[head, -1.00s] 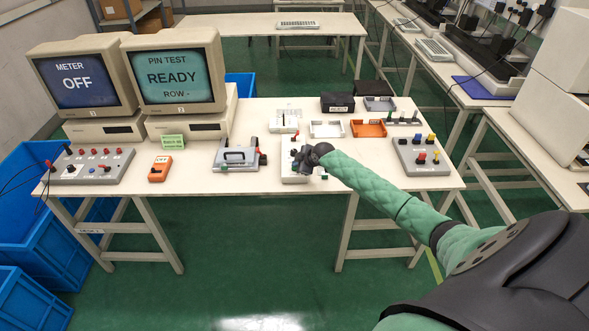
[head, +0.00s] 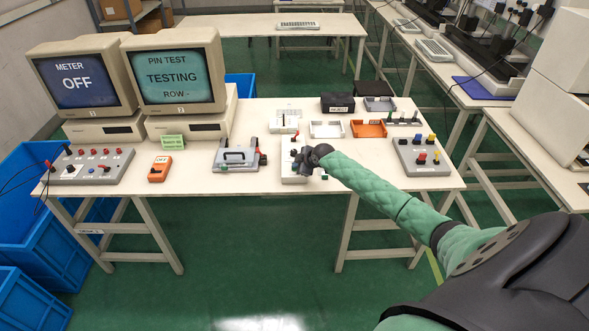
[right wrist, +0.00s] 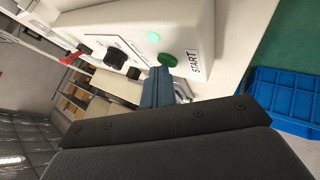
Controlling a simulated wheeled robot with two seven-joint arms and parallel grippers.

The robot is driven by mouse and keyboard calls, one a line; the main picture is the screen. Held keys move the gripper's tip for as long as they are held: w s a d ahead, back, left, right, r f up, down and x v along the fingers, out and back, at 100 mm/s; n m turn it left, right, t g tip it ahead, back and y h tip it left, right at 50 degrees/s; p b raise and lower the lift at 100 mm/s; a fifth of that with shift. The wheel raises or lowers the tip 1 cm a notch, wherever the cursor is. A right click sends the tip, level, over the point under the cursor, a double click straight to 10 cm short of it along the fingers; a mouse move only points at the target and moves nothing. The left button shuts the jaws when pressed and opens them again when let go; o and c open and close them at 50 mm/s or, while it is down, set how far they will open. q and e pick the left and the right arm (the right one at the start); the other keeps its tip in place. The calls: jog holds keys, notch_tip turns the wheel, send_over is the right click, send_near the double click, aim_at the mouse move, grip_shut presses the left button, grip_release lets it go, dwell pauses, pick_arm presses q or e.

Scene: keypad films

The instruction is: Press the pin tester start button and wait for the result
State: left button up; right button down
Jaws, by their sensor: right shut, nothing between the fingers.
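The pin tester (head: 293,179) is a pale box at the front edge of the table, mostly behind my right gripper (head: 303,163) in the head view. In the right wrist view, the tester (right wrist: 190,22) shows a green start button (right wrist: 167,59) beside a "START" label and a lit green lamp (right wrist: 153,37). My right gripper (right wrist: 160,76) is shut and empty, its tips right at the start button; I cannot tell if they touch it. The pin test monitor (head: 175,77) reads "PIN TEST TESTING ROW -". My left gripper is not in view.
The other monitor (head: 75,80) reads "METER OFF". A grey fixture with a handle (head: 238,157), an orange handset (head: 160,168) and a grey box with red knobs (head: 92,165) lie left of the tester. Trays and a knobbed box (head: 422,157) lie to the right.

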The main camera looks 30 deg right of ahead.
jog(key=shift+r+p, duration=0.4)
jog(key=shift+r, duration=0.35)
jog(key=shift+r, duration=0.1)
jog(key=shift+r+p, duration=1.45)
jog(key=shift+r, duration=1)
